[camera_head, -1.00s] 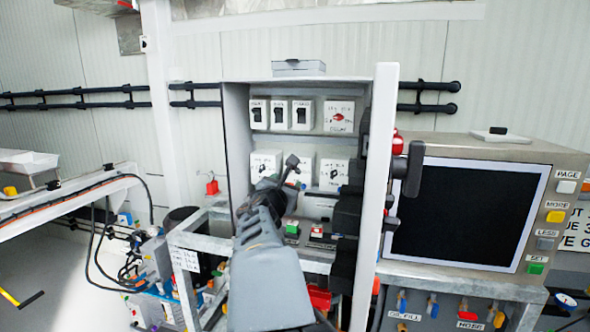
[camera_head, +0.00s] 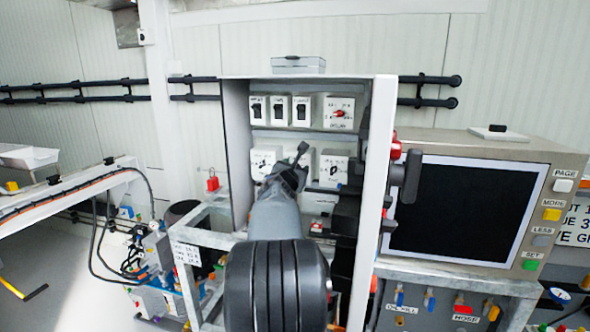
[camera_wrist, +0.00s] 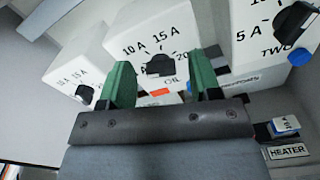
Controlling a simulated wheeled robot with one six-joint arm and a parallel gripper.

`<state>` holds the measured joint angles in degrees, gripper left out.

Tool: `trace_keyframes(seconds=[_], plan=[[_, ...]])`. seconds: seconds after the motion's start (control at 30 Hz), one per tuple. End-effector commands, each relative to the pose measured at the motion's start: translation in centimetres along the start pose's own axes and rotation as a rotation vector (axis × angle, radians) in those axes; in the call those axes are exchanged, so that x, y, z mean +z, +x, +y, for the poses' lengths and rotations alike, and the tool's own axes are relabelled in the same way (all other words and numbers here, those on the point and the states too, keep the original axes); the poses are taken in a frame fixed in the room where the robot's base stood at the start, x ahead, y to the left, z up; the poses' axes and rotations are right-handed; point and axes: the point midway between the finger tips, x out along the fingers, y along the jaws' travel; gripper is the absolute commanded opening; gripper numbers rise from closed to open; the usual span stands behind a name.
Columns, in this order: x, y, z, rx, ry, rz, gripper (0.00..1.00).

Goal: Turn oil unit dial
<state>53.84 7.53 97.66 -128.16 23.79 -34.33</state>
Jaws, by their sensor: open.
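The oil unit (camera_wrist: 128,38) is a white box in the wrist view, with a black dial (camera_wrist: 160,66), amp marks such as 10 A and 15 A, and a partly covered OIL label. My gripper (camera_wrist: 161,68) is open, with one green finger to the left of the dial and one to the right. I see no contact, and the depth gap cannot be told. In the head view my gripper (camera_head: 290,168) is inside the grey cabinet, in front of the lower row of boxes, and hides most of the oil unit.
A similar dial box (camera_wrist: 75,70) stands at left in the wrist view, and box TWO (camera_wrist: 262,40) at right. The cabinet's white side post (camera_head: 375,200) is close to the right of my arm. A dark screen (camera_head: 465,210) stands further right.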

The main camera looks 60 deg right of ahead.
Motion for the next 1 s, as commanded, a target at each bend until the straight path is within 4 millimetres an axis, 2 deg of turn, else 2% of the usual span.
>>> trace_keyframes(seconds=[0.1, 0.6, 0.83, 1.0], plan=[[-0.01, -0.02, 0.0, 0.0, 0.0, 0.0, 0.56], [-0.01, -0.04, 0.02, 0.0, 0.0, 0.0, 0.08], [-0.2, -0.04, -0.04, 0.0, 0.027, 0.0, 0.08], [-0.46, -0.02, -0.18, -0.001, 0.112, -0.002, 0.08]])
